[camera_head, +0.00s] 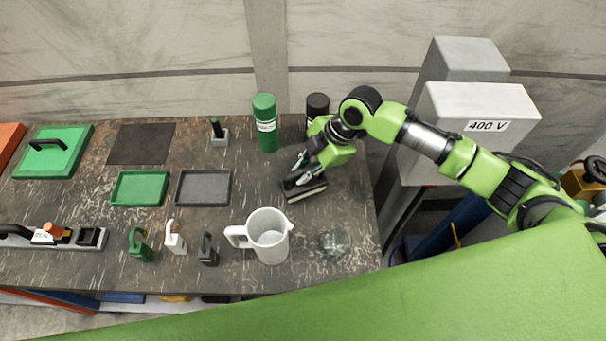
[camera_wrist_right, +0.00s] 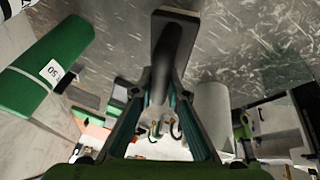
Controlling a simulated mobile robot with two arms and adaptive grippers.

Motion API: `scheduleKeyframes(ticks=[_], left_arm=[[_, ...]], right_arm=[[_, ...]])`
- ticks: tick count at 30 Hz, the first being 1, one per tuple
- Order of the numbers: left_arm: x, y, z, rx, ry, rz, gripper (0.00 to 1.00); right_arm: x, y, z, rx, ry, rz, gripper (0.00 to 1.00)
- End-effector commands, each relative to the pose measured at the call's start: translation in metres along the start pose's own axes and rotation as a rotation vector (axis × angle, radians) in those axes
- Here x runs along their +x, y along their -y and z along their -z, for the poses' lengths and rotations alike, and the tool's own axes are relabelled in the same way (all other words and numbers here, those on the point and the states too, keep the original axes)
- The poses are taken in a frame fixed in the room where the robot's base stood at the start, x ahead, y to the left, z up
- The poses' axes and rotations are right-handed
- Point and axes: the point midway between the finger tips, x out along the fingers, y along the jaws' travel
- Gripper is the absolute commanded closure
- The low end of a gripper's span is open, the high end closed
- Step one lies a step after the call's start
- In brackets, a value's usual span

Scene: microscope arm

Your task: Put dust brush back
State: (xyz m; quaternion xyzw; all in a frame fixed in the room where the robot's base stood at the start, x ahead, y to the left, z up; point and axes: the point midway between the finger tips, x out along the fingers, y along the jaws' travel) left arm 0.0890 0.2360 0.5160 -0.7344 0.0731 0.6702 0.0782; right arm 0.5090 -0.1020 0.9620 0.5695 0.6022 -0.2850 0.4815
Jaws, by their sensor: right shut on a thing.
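The dust brush (camera_head: 304,190) is a dark block with a pale bristle edge, at the right part of the dark table. My right gripper (camera_head: 305,172) reaches down and left to it and is shut on it. In the right wrist view the brush's dark handle (camera_wrist_right: 165,62) runs between the two fingers of my right gripper (camera_wrist_right: 165,75), with a wider flat end at the top. I cannot tell whether the bristles touch the table. My left gripper is out of view.
A green bottle (camera_head: 266,123) and a black bottle (camera_head: 317,106) stand behind the brush. A white jug (camera_head: 268,238) and a clear glass (camera_head: 334,243) stand in front. Green (camera_head: 139,188) and grey (camera_head: 204,188) trays lie left. A grey 400 V box (camera_head: 470,125) stands right.

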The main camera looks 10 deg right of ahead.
Motion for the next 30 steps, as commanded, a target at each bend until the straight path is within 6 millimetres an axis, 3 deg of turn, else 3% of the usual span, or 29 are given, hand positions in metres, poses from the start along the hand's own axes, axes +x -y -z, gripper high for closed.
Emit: scheduleKeyframes(ticks=[5, 11, 12, 14, 25, 30], left_arm=[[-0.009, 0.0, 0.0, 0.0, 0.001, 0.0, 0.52], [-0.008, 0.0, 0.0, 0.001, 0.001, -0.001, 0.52], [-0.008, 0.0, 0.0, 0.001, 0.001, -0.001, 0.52], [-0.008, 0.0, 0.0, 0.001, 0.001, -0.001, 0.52], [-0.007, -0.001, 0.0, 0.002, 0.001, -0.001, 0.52], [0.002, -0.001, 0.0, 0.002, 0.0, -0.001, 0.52]], right_arm=[[0.021, 0.005, -0.008, 0.003, -0.001, 0.001, 1.0], [0.024, 0.005, -0.009, 0.0, -0.001, -0.002, 1.0], [0.024, 0.005, -0.01, 0.0, 0.0, -0.001, 0.81], [0.024, 0.005, -0.01, 0.0, 0.0, -0.001, 0.69], [0.021, 0.005, -0.01, 0.001, 0.0, -0.001, 0.69], [0.004, 0.005, -0.012, -0.001, 0.002, -0.003, 0.69]])
